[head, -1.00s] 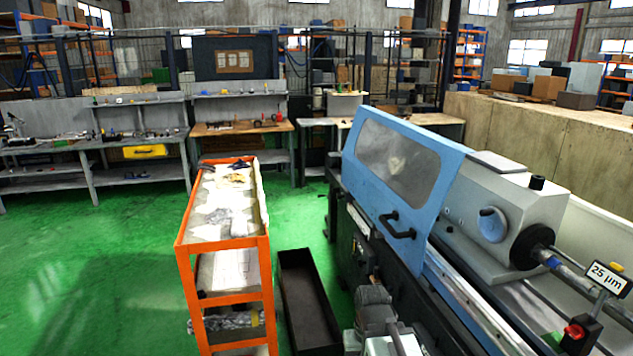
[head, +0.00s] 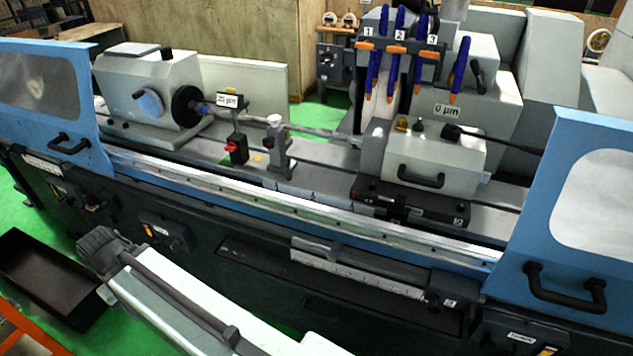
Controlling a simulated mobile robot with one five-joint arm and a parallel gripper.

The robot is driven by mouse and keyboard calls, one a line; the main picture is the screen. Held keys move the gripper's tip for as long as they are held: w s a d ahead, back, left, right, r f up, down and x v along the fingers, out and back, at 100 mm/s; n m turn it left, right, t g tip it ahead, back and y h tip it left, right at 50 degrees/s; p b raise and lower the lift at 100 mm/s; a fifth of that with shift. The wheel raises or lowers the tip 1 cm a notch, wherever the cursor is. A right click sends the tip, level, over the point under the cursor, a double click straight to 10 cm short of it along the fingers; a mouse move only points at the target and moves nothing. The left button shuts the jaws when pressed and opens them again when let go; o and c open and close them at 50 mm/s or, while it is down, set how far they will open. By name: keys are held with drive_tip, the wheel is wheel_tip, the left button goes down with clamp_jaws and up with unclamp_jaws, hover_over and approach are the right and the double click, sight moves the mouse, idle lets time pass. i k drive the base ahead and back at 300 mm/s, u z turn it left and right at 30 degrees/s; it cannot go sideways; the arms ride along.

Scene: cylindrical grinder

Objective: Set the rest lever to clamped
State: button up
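The cylindrical grinder fills the head view, with its blue sliding guards apart. A small grey upright rest (head: 279,150) stands on the grinder bed near the middle, by the long thin workpiece (head: 325,133). Left of it stands a dark post with a red knob (head: 237,147) and a small display plate on top. I cannot tell which small part is the rest lever, nor its position. A black lever (head: 490,139) reaches right from the light grey housing (head: 430,155) at the right.
The left guard (head: 45,90) and right guard (head: 575,240) flank the opening and carry black handles. Several blue and orange nozzles (head: 397,60) hang above the wheel area. A dark open bin (head: 50,275) stands on the green floor at lower left.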

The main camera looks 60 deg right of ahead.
sight(287, 175)
drive_tip(key=k, duration=0.25)
drive_tip(key=u, duration=1.65)
drive_tip(key=i, duration=1.45)
drive_tip(key=z, duration=3.2)
drive_tip(key=i, duration=1.05)
drive_tip(key=u, duration=0.15)
